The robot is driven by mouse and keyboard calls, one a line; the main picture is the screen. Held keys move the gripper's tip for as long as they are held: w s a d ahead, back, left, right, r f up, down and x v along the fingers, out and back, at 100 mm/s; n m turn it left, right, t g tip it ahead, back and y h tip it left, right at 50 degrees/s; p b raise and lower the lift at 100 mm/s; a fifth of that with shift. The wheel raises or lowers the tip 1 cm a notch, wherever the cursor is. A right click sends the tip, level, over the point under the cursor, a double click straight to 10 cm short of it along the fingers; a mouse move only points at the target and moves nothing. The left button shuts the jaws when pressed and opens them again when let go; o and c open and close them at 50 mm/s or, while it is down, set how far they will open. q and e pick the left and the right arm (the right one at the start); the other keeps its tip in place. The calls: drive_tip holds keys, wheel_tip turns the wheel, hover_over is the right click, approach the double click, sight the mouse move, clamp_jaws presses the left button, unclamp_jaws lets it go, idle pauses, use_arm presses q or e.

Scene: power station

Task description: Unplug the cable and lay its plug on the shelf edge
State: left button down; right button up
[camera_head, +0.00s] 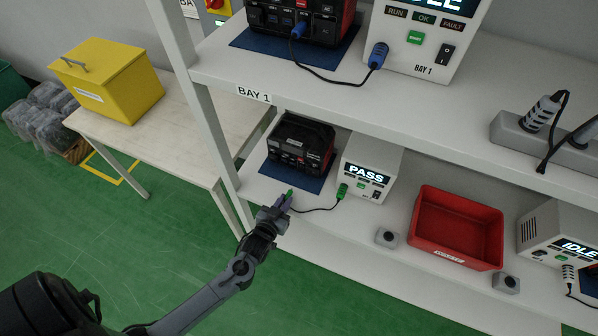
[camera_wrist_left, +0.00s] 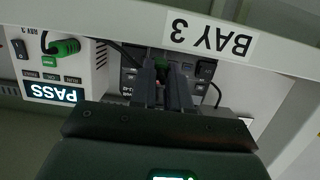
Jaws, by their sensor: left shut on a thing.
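My left gripper (camera_head: 284,201) is shut on a green plug (camera_head: 290,192) at the front edge of the lower shelf. In the left wrist view the plug (camera_wrist_left: 161,66) is mostly hidden between the fingers (camera_wrist_left: 165,88). In the head view it looks apart from the black power station (camera_head: 300,143), which stands behind it on a blue mat (camera_head: 318,184). The dark cable (camera_head: 318,209) runs right to another green plug (camera_head: 342,190), seated in the white tester (camera_head: 371,166) whose screen reads PASS. My right gripper is not in view.
The upper shelf (camera_head: 440,110) hangs over the lower one. A red bin (camera_head: 457,228) and small grey button boxes (camera_head: 387,237) (camera_head: 506,283) stand to the right. A yellow box (camera_head: 108,80) sits on the table at left. The lower shelf edge bears a BAY 3 label (camera_wrist_left: 211,36).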

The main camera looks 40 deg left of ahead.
use_arm(q)
drive_tip(key=shift+f+b, duration=0.4)
drive_tip(key=shift+f, duration=0.35)
drive_tip(key=c, duration=1)
unclamp_jaws()
drive_tip(key=shift+r, duration=0.2)
